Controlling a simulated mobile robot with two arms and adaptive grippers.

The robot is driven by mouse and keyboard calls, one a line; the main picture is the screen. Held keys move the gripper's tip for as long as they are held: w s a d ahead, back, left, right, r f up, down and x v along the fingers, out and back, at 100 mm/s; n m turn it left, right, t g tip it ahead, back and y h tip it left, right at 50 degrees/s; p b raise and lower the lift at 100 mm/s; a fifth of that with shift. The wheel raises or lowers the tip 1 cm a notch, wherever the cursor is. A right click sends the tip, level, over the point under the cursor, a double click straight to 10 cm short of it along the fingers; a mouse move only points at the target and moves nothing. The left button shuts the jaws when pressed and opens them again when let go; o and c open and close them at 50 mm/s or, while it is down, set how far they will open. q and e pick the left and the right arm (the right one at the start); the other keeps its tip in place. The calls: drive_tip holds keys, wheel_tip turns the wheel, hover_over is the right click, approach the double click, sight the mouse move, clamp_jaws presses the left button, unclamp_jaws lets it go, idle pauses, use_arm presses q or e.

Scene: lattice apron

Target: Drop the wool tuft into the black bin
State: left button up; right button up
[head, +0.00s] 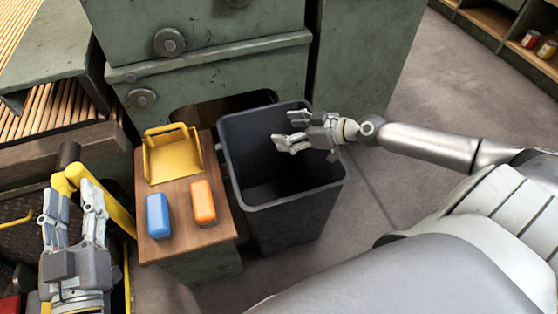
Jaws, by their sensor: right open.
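The black bin (290,215) stands upright on the floor at the middle of the head view. Its mouth is open, and the part of its inside that shows is dark, with no tuft visible. My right gripper (288,130) is over the bin's mouth, fingers pointing left, open with nothing between them. My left gripper (72,195) is at the lower left, fingers pointing up the picture and apart, with nothing seen between them. I cannot see the wool tuft anywhere in this view.
A small wooden-topped stand (182,240) left of the bin holds a yellow tray (172,158), a blue block (158,215) and an orange block (203,203). A green machine (215,60) rises behind the bin. Shelves with cans (546,49) are at the upper right. The floor (445,105) right of the machine is clear.

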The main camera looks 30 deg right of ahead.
drive_tip(key=v, duration=1.2)
idle(0.6)
idle(0.4)
